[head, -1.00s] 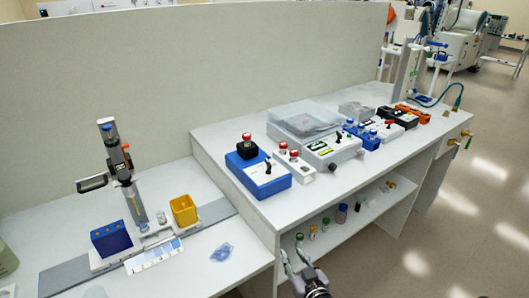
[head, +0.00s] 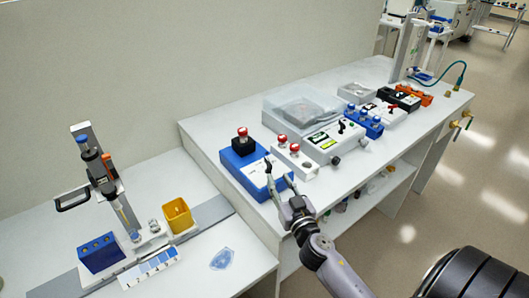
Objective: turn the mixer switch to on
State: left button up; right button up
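The labels are too small to read, so I cannot tell which box is the mixer. Nearest my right gripper (head: 281,175) is a blue box (head: 233,172) with a pale top panel and a red-capped knob (head: 242,133). The gripper's fingers are spread and empty, over or just in front of the box's right end. One finger covers the spot of its small black switch; I cannot tell whether it touches. A white box (head: 325,152) with a green label and black toggle (head: 341,127) stands farther right. My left gripper is not in view.
Between these boxes stands a narrow white unit (head: 298,163) with two red knobs. Behind are a clear lidded tray (head: 285,97), a blue block (head: 366,127) and orange and black units. A lower bench at left holds a stand (head: 104,178) and yellow cup (head: 178,216).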

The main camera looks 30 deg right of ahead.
send_near(266, 157)
jog(key=x, duration=0.2)
jog(key=shift+w+d+p, duration=0.1)
jog(key=shift+w+p, duration=0.15)
jog(key=shift+p, duration=0.15)
jog(key=x, duration=0.7)
jog(key=shift+w+f+p, duration=0.15)
jog(key=shift+w+p, duration=0.15)
jog(key=shift+w+d, duration=0.15)
jog(key=shift+w, duration=0.35)
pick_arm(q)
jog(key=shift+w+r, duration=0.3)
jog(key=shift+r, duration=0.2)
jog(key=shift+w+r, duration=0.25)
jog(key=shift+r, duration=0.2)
pick_arm(e)
grip_shut()
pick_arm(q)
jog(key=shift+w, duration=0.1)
